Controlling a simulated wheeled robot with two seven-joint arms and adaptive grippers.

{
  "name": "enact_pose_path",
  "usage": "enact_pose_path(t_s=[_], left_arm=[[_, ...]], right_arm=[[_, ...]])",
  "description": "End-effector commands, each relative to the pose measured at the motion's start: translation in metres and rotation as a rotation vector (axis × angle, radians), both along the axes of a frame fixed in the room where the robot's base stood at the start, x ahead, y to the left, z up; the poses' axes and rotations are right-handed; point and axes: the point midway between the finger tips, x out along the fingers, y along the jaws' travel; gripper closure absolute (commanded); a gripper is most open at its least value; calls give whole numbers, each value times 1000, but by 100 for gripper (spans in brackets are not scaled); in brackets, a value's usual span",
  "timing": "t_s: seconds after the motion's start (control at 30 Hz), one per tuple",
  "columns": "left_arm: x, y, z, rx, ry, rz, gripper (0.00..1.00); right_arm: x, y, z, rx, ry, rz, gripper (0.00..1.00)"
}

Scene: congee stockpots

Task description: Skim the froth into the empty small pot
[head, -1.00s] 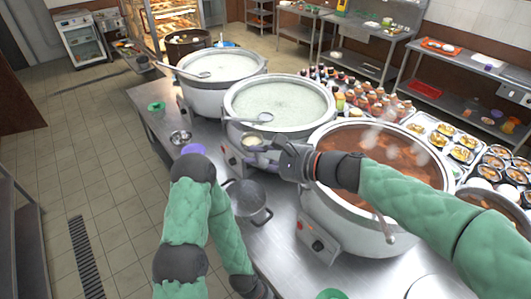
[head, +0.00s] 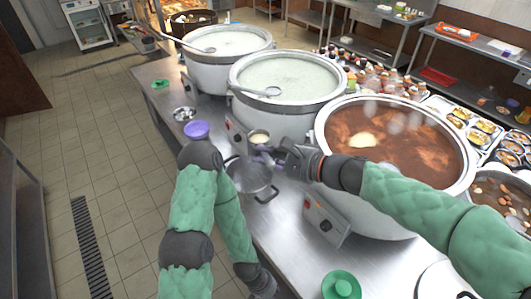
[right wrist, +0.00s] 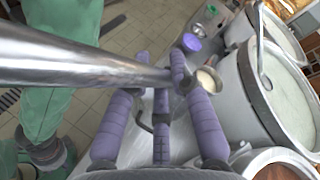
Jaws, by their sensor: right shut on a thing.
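My right gripper (head: 268,156) is shut on the metal handle of a ladle, which crosses between its purple fingers in the right wrist view (right wrist: 165,76). The ladle's round bowl (head: 259,137) looks full of something cream-coloured and also shows in the right wrist view (right wrist: 207,80). The small grey metal pot (head: 250,180) stands on the counter just below the gripper; its visible inside looks bare. The big brown pot (head: 390,140) at right has a pale froth patch (head: 362,140) on its surface.
Two large pots of white congee (head: 287,80), (head: 228,42) stand behind, each with a ladle across its rim. A purple bowl (head: 196,130), a small metal bowl (head: 184,114) and a green lid (head: 341,285) lie on the counter (head: 300,262). Bottles and food trays crowd the right.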

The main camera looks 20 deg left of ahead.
Motion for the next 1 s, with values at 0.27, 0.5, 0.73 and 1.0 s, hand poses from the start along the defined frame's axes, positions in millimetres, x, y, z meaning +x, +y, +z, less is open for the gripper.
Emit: enact_pose_path(t_s=[0.27,0.5,0.73,1.0], left_arm=[[0,0,-27,0,0,0,60],[0,0,-46,0,0,0,60],[0,0,-64,0,0,0,60],[0,0,-70,0,0,0,60]], right_arm=[[0,0,-37,0,0,0,100],[0,0,-65,1,1,-1,100],[0,0,-91,0,0,0,100],[0,0,-101,1,0,-1,100]])
